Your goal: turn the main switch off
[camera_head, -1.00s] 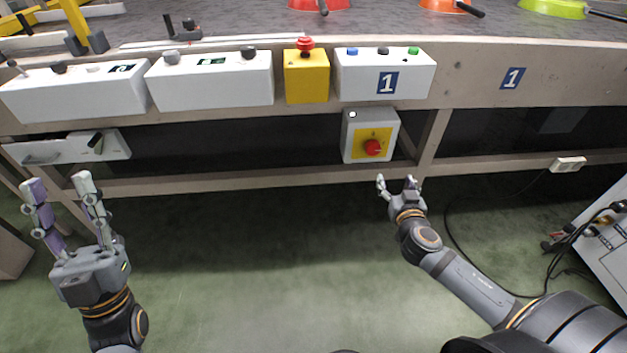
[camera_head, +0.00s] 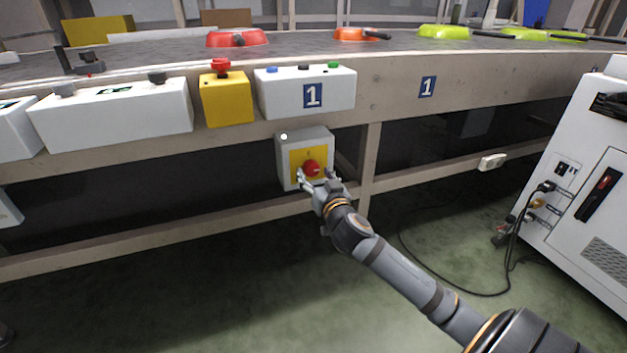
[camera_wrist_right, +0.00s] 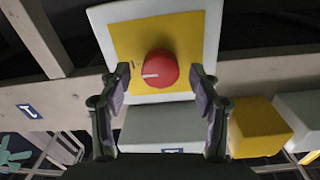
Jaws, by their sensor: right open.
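The main switch is a red round knob (camera_head: 311,168) on a yellow plate on the front of a grey box (camera_head: 287,152), mounted under the conveyor edge. In the right wrist view the red knob (camera_wrist_right: 159,69) shows a white mark pointing left in the picture. My right gripper (camera_head: 320,177) is open at the lower front of the box. In the right wrist view its two fingers (camera_wrist_right: 160,92) stand apart, with the knob framed between and just beyond their tips. I cannot tell whether they touch it. My left gripper is out of the head view.
Above sit a white button box (camera_head: 305,94) marked 1 and a yellow box with a red emergency button (camera_head: 220,66). Coloured pans, one red (camera_head: 237,39), lie on the conveyor. A frame post (camera_head: 370,150) stands right of the switch box. A white cabinet (camera_head: 580,170) with cables is farther right.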

